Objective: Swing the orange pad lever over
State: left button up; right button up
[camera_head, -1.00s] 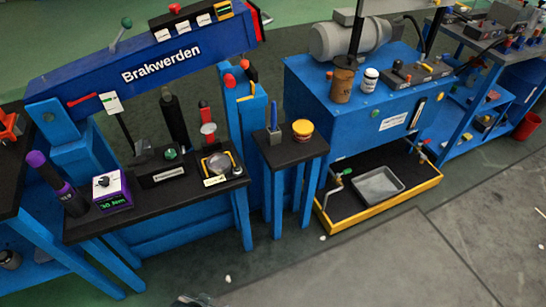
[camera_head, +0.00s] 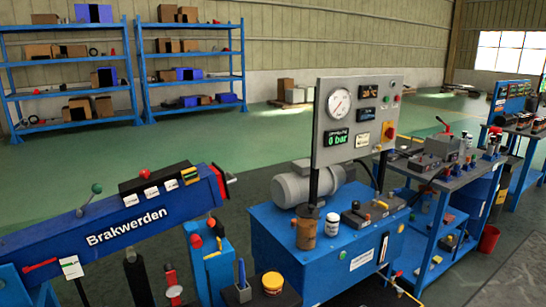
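No lever stands out clearly as the orange pad lever. A small valve block (camera_head: 365,216) with short levers sits on top of the blue hydraulic unit (camera_head: 265,243); one lever tip (camera_head: 381,204) looks yellow-orange, but it is too small to be sure. On the blue crane arm (camera_head: 130,228) marked "Brakwerden" a lever with a green knob (camera_head: 97,188) stands at the left and a red lever (camera_head: 40,265) lies on its side. Neither of my grippers is in view.
A brown cup (camera_head: 306,229) and a white jar (camera_head: 332,224) stand on the unit. A further blue bench (camera_head: 447,185) is at the right.

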aim_at(210, 223)
jog(key=i+l, duration=0.9)
jog(key=l, duration=0.15)
